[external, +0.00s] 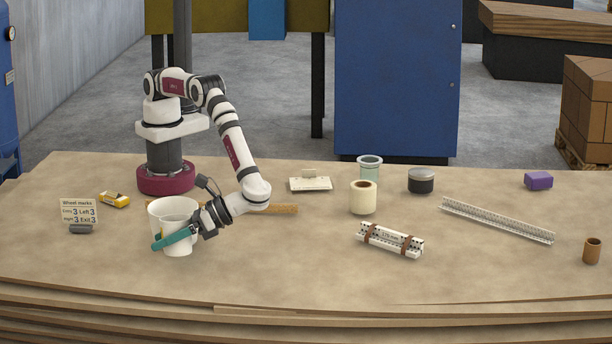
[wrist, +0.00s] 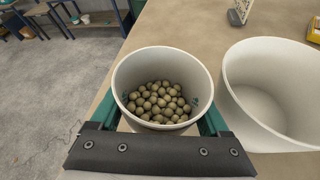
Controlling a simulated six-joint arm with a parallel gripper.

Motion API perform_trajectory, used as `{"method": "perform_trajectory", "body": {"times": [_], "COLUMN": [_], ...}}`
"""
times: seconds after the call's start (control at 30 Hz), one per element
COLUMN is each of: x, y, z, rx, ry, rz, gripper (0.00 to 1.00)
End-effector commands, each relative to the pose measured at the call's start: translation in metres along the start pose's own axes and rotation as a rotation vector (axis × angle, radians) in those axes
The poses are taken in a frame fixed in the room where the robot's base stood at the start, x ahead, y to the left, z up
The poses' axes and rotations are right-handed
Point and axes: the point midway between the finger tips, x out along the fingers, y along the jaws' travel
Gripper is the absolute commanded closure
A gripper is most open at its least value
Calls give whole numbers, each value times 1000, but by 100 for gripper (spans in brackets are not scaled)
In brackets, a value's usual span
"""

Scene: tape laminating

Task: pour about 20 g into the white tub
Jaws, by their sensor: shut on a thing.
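My gripper (external: 170,240) is shut on a white cup (external: 180,246), with one teal finger on each side of it. The cup looks upright; in the wrist view (wrist: 128,78) it holds a bed of many small olive-brown balls (wrist: 158,101). The wider white tub (external: 172,205) stands right behind the cup in the external view, partly hidden by it. In the wrist view the tub (wrist: 270,95) is just right of the cup, and the part of its inside that shows is empty. I cannot tell whether the cup touches the table.
The front middle table is clear.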

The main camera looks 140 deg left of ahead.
Motion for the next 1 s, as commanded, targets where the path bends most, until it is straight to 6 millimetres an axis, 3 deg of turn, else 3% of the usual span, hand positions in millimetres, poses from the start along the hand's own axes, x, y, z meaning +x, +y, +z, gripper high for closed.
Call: {"method": "perform_trajectory", "body": {"times": [0.3,0.5,1.0], "x": [-20,-26,-29], "y": [0,-5,-19], "z": [48,64,76], "rx": [144,243,468], "ry": [23,36,69], "rz": [63,106,201], "gripper": [80,80,80]}}
